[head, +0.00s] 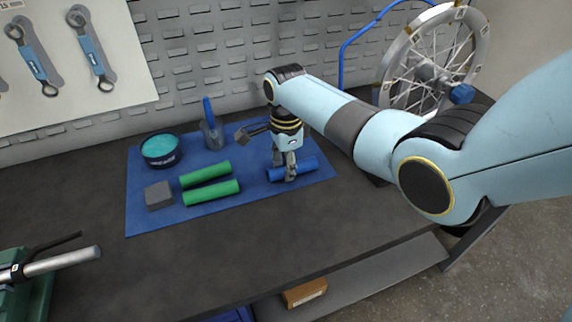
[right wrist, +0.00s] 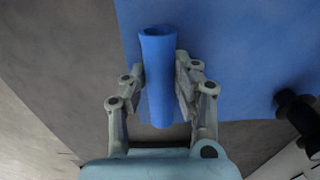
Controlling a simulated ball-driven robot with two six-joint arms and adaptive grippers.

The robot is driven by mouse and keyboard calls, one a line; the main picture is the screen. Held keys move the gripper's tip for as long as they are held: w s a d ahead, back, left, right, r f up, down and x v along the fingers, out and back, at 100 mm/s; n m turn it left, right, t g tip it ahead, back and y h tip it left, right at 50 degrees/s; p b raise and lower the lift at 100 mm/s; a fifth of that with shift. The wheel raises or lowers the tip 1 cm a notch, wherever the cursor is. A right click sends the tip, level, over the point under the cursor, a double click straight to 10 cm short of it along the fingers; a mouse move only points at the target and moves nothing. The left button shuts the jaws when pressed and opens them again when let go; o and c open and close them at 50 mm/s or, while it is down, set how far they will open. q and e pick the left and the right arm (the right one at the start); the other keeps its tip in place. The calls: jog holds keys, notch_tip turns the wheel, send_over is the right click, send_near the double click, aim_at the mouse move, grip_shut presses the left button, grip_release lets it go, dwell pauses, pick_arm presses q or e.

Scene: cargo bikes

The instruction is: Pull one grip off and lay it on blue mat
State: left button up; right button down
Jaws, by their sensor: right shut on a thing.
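A blue grip (head: 310,167) is at the right part of the blue mat (head: 240,210). My right gripper (head: 290,173) points down over it, with its fingers on both sides. In the right wrist view the blue grip (right wrist: 158,80) is clasped between the fingers of the right gripper (right wrist: 160,90), with the mat (right wrist: 235,60) behind it. The grip is on or just above the mat; I cannot tell which. Two green grips (head: 205,174) lie side by side on the mat. A bare metal bar end (head: 75,259) shows at the lower left. My left gripper is not in view.
On the mat are a round tin with teal contents (head: 160,149), a grey block (head: 158,195) and a grey cup with a blue-handled tool (head: 212,132). A spoked wheel (head: 435,62) stands at the back right. The dark bench front (head: 240,265) is clear.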

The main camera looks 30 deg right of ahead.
jog(key=shift+f, duration=0.3)
dwell(0.5)
jog(key=c, duration=0.9)
grip_release()
jog(key=shift+c, duration=0.2)
notch_tip(320, 180, up, 12)
